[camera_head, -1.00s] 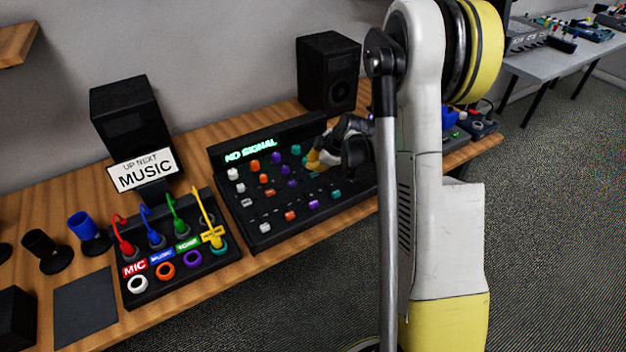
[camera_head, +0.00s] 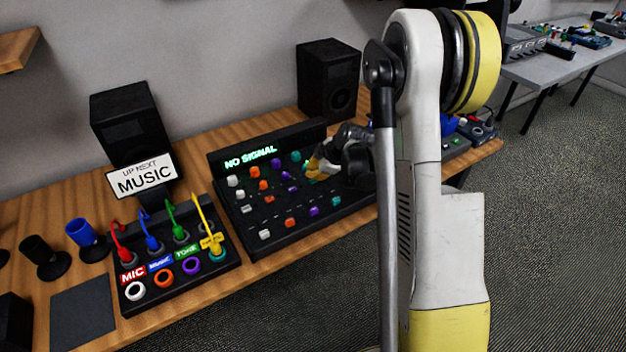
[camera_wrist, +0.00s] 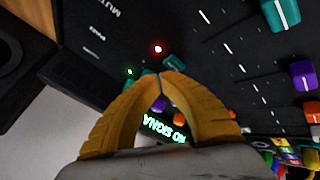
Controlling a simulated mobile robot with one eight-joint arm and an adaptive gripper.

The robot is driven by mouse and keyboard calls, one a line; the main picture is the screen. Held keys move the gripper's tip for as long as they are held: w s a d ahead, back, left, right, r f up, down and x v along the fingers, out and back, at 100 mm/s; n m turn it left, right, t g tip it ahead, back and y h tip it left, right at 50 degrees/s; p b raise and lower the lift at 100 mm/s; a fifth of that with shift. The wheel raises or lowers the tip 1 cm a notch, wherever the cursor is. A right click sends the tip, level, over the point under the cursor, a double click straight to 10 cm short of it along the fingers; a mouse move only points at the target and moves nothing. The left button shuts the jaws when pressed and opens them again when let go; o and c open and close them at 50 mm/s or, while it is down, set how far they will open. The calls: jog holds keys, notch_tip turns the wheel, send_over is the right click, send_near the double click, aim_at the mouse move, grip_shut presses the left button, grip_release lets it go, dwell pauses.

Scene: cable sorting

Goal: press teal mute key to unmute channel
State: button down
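The black mixing console (camera_head: 228,215) stands on the wooden bench with a green "NO SIGNAL" display (camera_head: 250,157). My gripper (camera_head: 310,175) is low over its right-hand channel, among teal controls. In the wrist view, the yellow fingers (camera_wrist: 160,78) meet at their tips with nothing held between them. A small teal piece (camera_wrist: 174,61) shows just behind the tips, partly hidden; I cannot tell whether it is the mute key or whether the fingers touch it. A red light (camera_wrist: 157,48) and a green light (camera_wrist: 130,71) glow nearby. A teal fader cap (camera_wrist: 282,14) is at upper right.
Coloured knobs and fader caps crowd the console beside my gripper. A patch box (camera_head: 180,298) with upright coloured cables stands to the left, near a "MUSIC" sign (camera_head: 143,177). A black speaker (camera_head: 328,80) stands behind.

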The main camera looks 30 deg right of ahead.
jog(key=shift+f, duration=0.1)
dwell(0.4)
jog(key=shift+f+b, duration=0.4)
jog(key=shift+b, duration=0.05)
jog(key=shift+r, duration=0.1)
dwell(0.4)
jog(key=shift+r, duration=0.4)
jog(key=shift+p, duration=0.3)
notch_tip(320, 180, up, 6)
jog(key=p, duration=0.4)
